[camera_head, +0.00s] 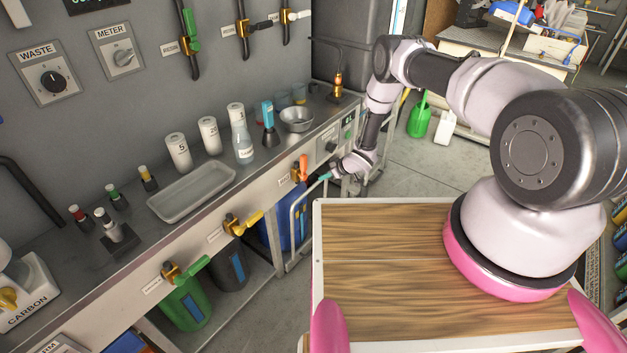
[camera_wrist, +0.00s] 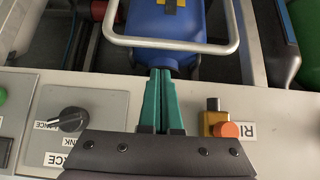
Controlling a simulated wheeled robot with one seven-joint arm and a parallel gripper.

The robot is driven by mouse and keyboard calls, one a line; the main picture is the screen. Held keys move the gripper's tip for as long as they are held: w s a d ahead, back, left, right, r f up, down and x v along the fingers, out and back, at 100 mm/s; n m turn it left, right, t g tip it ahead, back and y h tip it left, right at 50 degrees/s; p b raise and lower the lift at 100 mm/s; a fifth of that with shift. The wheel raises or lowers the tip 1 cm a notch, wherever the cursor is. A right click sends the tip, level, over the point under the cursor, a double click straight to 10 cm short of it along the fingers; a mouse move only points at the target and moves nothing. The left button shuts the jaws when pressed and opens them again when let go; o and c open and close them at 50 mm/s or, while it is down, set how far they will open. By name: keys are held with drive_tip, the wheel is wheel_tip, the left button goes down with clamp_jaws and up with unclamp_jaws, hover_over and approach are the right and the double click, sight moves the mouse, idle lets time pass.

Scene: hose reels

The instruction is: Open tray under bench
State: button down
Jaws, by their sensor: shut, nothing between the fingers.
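The tray under the bench shows only in part. A pale metal bar bent into a loop, seemingly its handle or front rail, stands before a blue container (camera_head: 281,222) under the bench; the bar (camera_head: 293,236) also shows in the wrist view (camera_wrist: 170,46). My gripper (camera_head: 323,178) is at the bench front, near the upper end of the bar. In the wrist view its teal fingers (camera_wrist: 160,75) are together and empty, with the tips just short of the bar and in front of the blue container (camera_wrist: 165,22). The tray's floor is hidden.
An orange-handled valve (camera_head: 301,170) on the bench front sits close beside my gripper; it shows in the wrist view (camera_wrist: 224,122). A black knob (camera_wrist: 72,119) is on the other side. Floor beyond the bench is open.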

drive_tip(key=x, duration=0.9)
drive_tip(key=shift+w+f, duration=0.1)
drive_tip(key=s+d, duration=1)
drive_tip(key=d, duration=0.2)
drive_tip(key=s+d, duration=0.9)
drive_tip(key=d, duration=0.4)
drive_tip(key=shift+s, duration=0.4)
drive_tip(key=shift+d, duration=0.1)
